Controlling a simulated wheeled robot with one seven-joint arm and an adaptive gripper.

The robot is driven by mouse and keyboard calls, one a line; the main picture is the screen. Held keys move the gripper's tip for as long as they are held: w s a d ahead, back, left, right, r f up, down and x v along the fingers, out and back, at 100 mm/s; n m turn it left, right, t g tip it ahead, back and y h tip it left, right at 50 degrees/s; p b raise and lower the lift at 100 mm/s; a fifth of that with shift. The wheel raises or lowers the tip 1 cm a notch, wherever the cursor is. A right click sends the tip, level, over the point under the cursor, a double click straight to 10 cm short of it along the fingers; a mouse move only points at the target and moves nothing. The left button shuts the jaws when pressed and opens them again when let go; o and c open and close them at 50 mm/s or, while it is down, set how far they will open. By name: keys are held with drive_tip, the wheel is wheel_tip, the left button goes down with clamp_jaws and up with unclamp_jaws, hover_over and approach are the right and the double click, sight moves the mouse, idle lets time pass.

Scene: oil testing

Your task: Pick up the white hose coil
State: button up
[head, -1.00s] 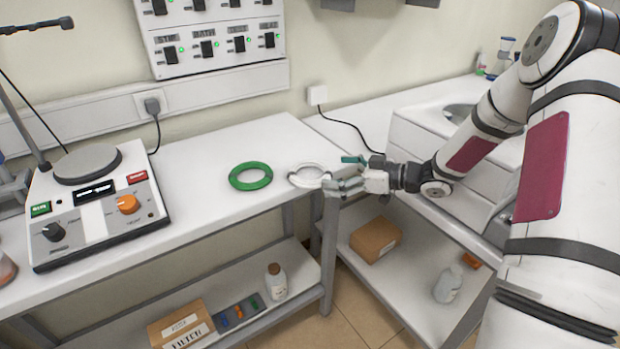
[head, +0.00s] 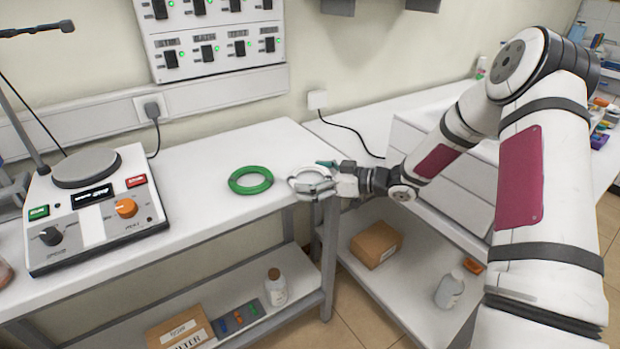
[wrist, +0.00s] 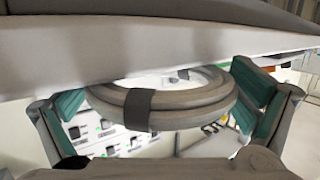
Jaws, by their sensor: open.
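The white hose coil (head: 306,180) lies at the right end of the left table, near its edge, and is partly hidden by my gripper in the head view. My gripper (head: 318,182) is at the coil's right side, its fingers reaching to it. In the wrist view the coil (wrist: 165,103) looks grey, with a dark band at its near side. It sits between the open teal-padded fingers of my gripper (wrist: 158,107), one on each side. Whether either pad touches it, I cannot tell.
A green hose coil (head: 250,181) lies just left of the white one. A hotplate device (head: 95,210) stands at the table's left. The table's front edge (head: 240,214) is close to the coils. A second bench (head: 350,117) stands at the right, with a gap between them.

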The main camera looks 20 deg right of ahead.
sight(311, 168)
drive_tip(key=c, duration=0.8)
drive_tip(key=shift+r, duration=0.1)
drive_tip(key=shift+c, duration=0.2)
drive_tip(key=shift+r, duration=0.5)
drive_tip(key=shift+s+a+r, duration=0.1)
drive_tip(key=shift+s+r, duration=0.2)
drive_tip(key=shift+r, duration=0.35)
drive_tip(key=shift+s+r, duration=0.3)
drive_tip(key=shift+r, duration=0.3)
drive_tip(key=s+a+r+p, duration=0.1)
drive_tip(key=s, duration=1.3)
drive_tip(key=shift+s+a+r+p, duration=0.15)
drive_tip(key=shift+s+a+p, duration=0.2)
